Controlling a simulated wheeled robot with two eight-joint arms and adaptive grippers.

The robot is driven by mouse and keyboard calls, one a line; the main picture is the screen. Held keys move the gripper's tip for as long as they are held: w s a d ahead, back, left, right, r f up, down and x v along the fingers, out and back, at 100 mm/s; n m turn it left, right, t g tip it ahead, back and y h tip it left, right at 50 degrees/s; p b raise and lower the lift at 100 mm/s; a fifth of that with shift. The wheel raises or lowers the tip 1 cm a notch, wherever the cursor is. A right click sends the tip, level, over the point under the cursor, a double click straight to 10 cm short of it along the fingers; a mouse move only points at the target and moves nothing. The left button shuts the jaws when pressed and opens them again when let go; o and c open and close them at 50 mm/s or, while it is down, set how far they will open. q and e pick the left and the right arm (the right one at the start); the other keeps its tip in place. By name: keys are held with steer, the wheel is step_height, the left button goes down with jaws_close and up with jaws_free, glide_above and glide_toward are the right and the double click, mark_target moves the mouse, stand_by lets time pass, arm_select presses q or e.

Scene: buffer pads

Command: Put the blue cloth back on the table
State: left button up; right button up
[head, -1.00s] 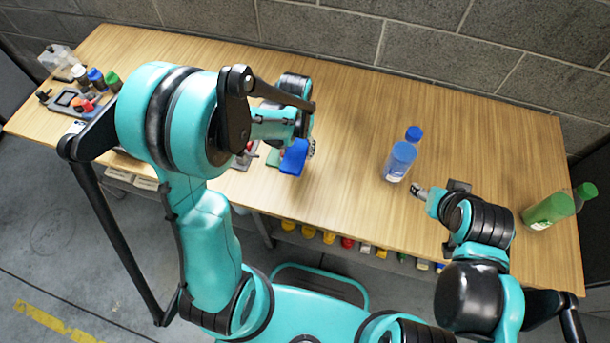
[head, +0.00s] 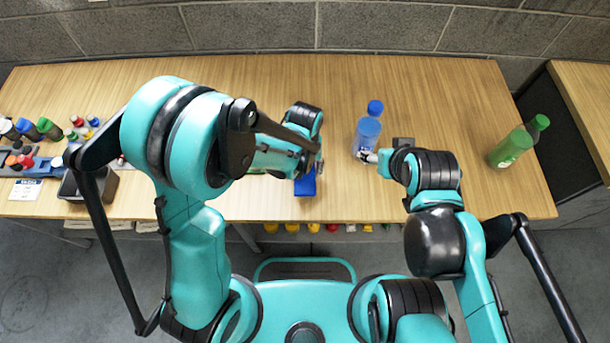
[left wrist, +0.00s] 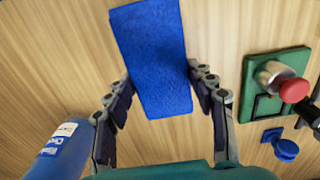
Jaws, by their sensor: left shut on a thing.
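The blue cloth (head: 306,184) is a flat blue rectangle over the table (head: 250,85), near its front edge. My left gripper (head: 312,168) is shut on it. In the left wrist view the cloth (left wrist: 155,60) lies between the two fingers (left wrist: 162,88), one at each long side. I cannot tell whether the cloth touches the table. My arm partly hides it in the head view. My right gripper (head: 370,157) is over the table at the foot of a clear blue bottle. Its fingers are too small to read.
The blue-capped bottle (head: 368,130) stands by my right gripper; a green bottle (head: 513,146) is at the right. Several small bottles and parts (head: 45,130) crowd the left end. The back middle is clear.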

mark_target(305, 175)
arm_select(q)
step_height(305, 175, down, 3)
steer(key=shift+f+b, duration=0.2)
steer(key=shift+b, duration=0.35)
steer(key=shift+f, duration=0.1)
steer(key=o, duration=1.3)
